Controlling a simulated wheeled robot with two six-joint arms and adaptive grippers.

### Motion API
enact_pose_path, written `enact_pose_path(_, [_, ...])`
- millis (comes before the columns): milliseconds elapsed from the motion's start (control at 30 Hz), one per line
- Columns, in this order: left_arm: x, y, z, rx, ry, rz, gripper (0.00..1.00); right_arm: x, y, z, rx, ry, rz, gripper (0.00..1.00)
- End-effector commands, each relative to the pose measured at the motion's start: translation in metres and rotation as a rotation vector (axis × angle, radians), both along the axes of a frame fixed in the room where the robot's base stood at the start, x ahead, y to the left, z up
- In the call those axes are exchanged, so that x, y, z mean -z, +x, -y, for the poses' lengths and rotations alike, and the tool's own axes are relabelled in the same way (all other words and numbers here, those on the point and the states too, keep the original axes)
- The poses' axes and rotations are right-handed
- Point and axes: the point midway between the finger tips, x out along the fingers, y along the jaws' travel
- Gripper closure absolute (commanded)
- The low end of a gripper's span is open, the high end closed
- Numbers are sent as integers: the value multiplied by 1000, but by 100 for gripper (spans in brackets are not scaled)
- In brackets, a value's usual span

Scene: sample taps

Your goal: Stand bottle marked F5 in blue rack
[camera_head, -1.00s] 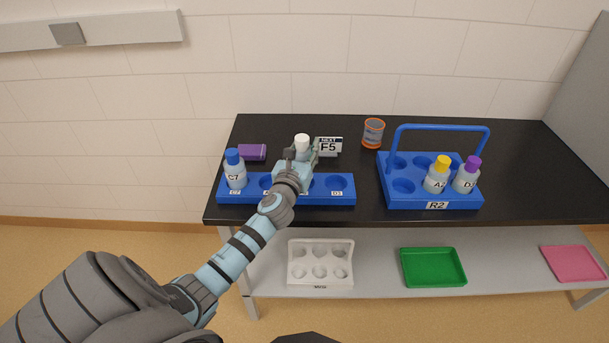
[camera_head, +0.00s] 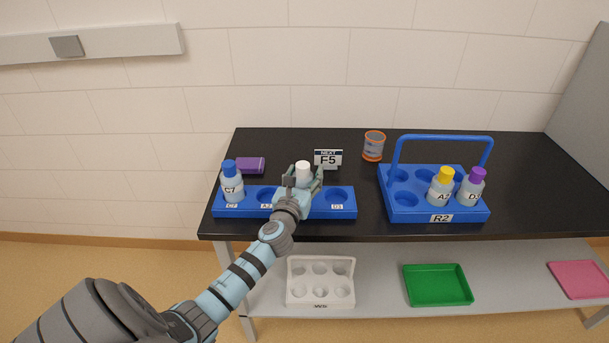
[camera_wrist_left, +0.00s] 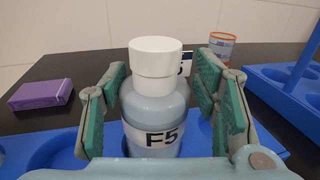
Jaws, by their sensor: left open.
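The bottle marked F5 (camera_wrist_left: 155,105) has a white cap and grey-blue body and is upright in the left wrist view. Its white cap shows in the head view (camera_head: 303,169). It stands at the long blue rack (camera_head: 338,206), seemingly in the slot between those labelled A2 and D3; its base is hidden. My left gripper (camera_head: 303,182) is open around the bottle; the left wrist view shows a green-padded finger on each side, with small gaps. My right gripper is not in view.
A bottle marked C7 (camera_head: 232,184) stands in the long rack's left slot. The handled blue rack R2 (camera_head: 402,212) holds bottles A2 (camera_head: 441,189) and D3 (camera_head: 471,189). A purple box (camera_head: 250,165), an F5 sign (camera_head: 328,159) and an orange-rimmed cup (camera_head: 373,146) stand behind.

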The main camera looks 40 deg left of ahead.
Motion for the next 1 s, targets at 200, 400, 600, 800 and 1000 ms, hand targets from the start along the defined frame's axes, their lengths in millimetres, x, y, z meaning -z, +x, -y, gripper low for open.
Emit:
enact_pose_path(200, [-4,-5,2,1,1,-1,45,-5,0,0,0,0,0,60])
enact_pose_path(400, [-4,-42,18,1,1,-3,45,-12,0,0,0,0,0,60])
enact_pose_path(600, [-5,-89,36,1,-1,-2,45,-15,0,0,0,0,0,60])
enact_pose_path(800, [-5,-111,45,1,0,1,45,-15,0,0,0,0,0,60])
enact_pose_path(1000, [-5,-111,46,0,0,1,45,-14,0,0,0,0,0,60])
